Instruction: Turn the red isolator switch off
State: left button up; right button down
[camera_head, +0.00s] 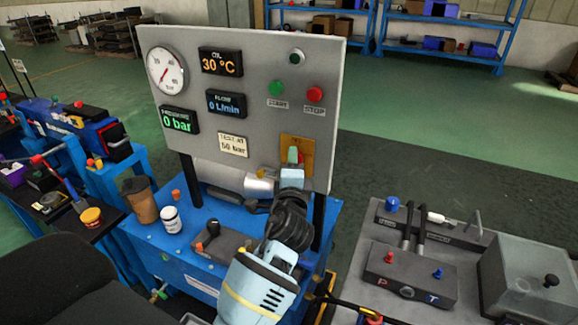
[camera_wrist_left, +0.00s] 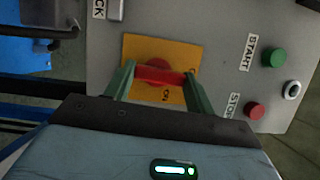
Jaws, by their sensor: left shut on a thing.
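The red isolator switch (camera_wrist_left: 158,74) sits on a yellow plate (camera_wrist_left: 150,46) in the left wrist view, with a bar-like handle lying nearly level across that picture. My left gripper (camera_wrist_left: 160,82) is shut on this handle, with one green finger at each end of it. In the head view my left gripper (camera_head: 293,157) is at the yellow plate (camera_head: 306,146), low on the right of the grey panel (camera_head: 240,115), and mostly hides the switch. Small lettering on the plate is partly covered and hard to read. My right gripper is not in view.
A green START button (camera_head: 275,88) and a red STOP button (camera_head: 315,94) are above the switch. The displays read 30 °C, 0 L/min and 0 bar. A brown cup (camera_head: 140,200) and a white jar (camera_head: 171,219) stand on the blue bench. A grey hydraulic block (camera_head: 410,275) is at right.

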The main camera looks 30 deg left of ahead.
pick_arm(q)
jog(key=shift+r+n, duration=0.1)
jog(key=shift+n, duration=0.2)
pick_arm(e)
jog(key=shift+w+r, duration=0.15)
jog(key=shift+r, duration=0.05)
pick_arm(q)
jog(key=o, duration=0.8)
jog(key=shift+o, duration=0.9)
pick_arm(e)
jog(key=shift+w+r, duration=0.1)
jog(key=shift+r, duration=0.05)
pick_arm(q)
jog(key=shift+s, duration=0.15)
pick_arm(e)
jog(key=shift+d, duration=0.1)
